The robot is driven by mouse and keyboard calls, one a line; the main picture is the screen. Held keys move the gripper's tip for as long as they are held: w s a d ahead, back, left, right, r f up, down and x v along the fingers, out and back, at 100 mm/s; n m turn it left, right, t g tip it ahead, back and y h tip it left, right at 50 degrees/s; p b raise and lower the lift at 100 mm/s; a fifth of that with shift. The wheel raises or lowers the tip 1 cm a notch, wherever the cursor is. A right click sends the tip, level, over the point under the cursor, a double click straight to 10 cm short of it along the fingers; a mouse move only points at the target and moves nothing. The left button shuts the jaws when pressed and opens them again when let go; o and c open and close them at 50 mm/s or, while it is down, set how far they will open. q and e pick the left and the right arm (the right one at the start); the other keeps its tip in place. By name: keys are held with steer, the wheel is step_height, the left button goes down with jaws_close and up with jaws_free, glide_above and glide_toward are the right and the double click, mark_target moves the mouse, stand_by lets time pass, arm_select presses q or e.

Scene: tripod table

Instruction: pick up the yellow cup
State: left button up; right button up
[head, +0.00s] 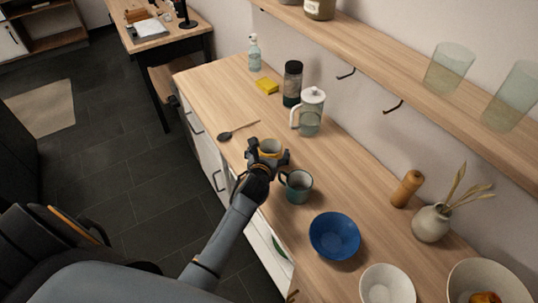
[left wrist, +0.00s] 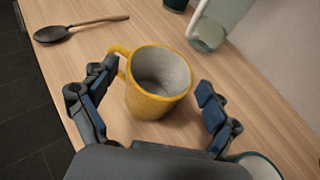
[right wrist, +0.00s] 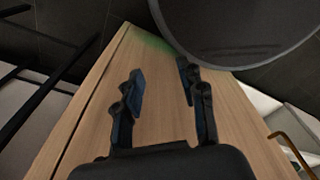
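The yellow cup (left wrist: 160,95) stands upright on the wooden counter in the left wrist view, with a grey inside and its handle toward the upper left. In the head view the cup (head: 270,148) is partly hidden by my left gripper (head: 267,158). My left gripper (left wrist: 158,92) is open, with one finger on each side of the cup. The left finger is close to the handle; I cannot tell whether it touches. My right gripper (right wrist: 160,85) is open and empty in the right wrist view, away from the cup.
A teal mug (head: 298,187) stands just right of my left gripper. A dark spoon (head: 226,136) and a glass pitcher (head: 311,113) are behind it. A blue bowl (head: 334,236) stands nearer the front. A shelf (head: 400,75) overhangs the counter's back.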

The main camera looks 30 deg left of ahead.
mark_target(269, 143)
arm_select(q)
steer(key=c, duration=1)
steer(key=shift+c, duration=0.2)
steer(key=shift+r, duration=0.45)
steer(key=s+d+r, duration=0.1)
steer(key=s+r, duration=0.3)
steer(key=s+r+b, duration=0.1)
steer(key=s+r, duration=0.3)
steer(key=s, duration=0.1)
steer(key=s+d+r, duration=0.1)
steer(key=s+r, duration=0.3)
steer(key=shift+s+d+r+b, duration=0.1)
steer(key=shift+s+d+b, duration=0.2)
steer(key=shift+s+b, duration=0.1)
